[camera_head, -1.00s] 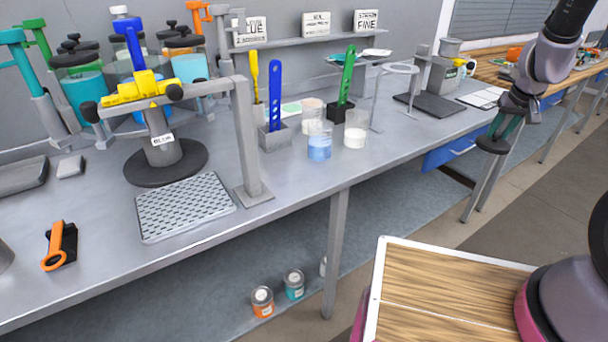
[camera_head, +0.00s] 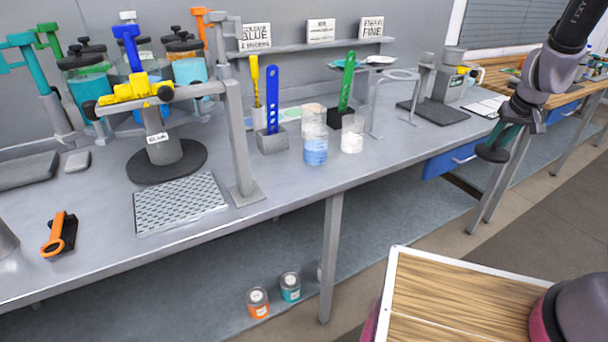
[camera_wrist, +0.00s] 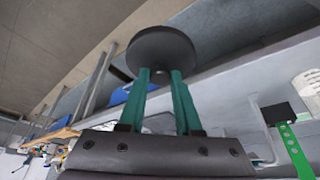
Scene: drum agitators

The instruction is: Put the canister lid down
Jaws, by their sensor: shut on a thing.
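The canister lid (camera_wrist: 160,48) is a dark grey round disc. In the wrist view it sits at the tips of my gripper (camera_wrist: 160,80), whose two teal fingers are shut on its small knob. In the head view my gripper (camera_head: 505,135) hangs at the right, in front of the bench's front edge, with the lid (camera_head: 491,153) below it. The lid is in the air, apart from the bench top (camera_head: 290,180). The knob is mostly hidden between the fingers.
A perforated grey tray (camera_head: 180,203), a black-based stand with a yellow clamp (camera_head: 135,88) and clear beakers (camera_head: 316,150) stand on the bench. Lidded canisters (camera_head: 85,85) stand at the back left. Bare bench top lies right of the beakers. A wooden-topped surface (camera_head: 450,300) is at lower right.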

